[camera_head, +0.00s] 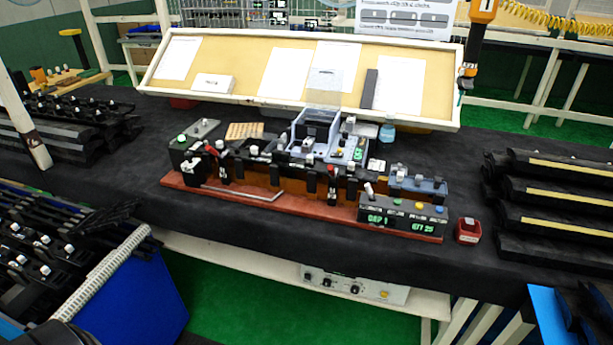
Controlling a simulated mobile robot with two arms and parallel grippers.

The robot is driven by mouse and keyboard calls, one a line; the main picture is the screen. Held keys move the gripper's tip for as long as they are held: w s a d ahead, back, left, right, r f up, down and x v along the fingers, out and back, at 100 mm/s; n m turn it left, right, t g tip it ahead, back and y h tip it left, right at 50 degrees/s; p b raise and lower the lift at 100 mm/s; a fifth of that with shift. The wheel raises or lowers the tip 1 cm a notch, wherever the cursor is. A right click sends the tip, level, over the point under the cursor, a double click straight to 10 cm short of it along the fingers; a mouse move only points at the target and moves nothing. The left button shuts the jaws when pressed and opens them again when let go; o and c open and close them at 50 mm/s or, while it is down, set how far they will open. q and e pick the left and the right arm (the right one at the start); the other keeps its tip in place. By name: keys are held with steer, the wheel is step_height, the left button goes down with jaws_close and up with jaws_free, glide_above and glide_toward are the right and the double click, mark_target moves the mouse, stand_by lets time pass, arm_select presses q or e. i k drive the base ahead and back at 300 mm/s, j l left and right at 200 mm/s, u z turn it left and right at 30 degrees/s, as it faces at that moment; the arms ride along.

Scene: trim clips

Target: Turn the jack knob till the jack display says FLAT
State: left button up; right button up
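A long fixture with a reddish base (285,203) sits on the black-topped bench in the head view. At its front right is a dark display box (375,217) with green text that seems to read "DEP 1" and "EFT 25", and coloured knobs or buttons on top. A smaller green display (358,154) shows on the grey unit behind; its text is too small to read. I cannot tell which display or knob belongs to the jack. I see no word FLAT. Neither of my grippers is in view.
Racks of dark trim parts stand at left (75,120) and right (560,185). A blue bin (145,290) is at lower left. A red block (467,231) sits right of the fixture. A tilted board (215,60) stands behind. A grey control panel (352,285) is below the bench.

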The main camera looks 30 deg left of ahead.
mark_target(189, 156)
steer(key=u, duration=1.7)
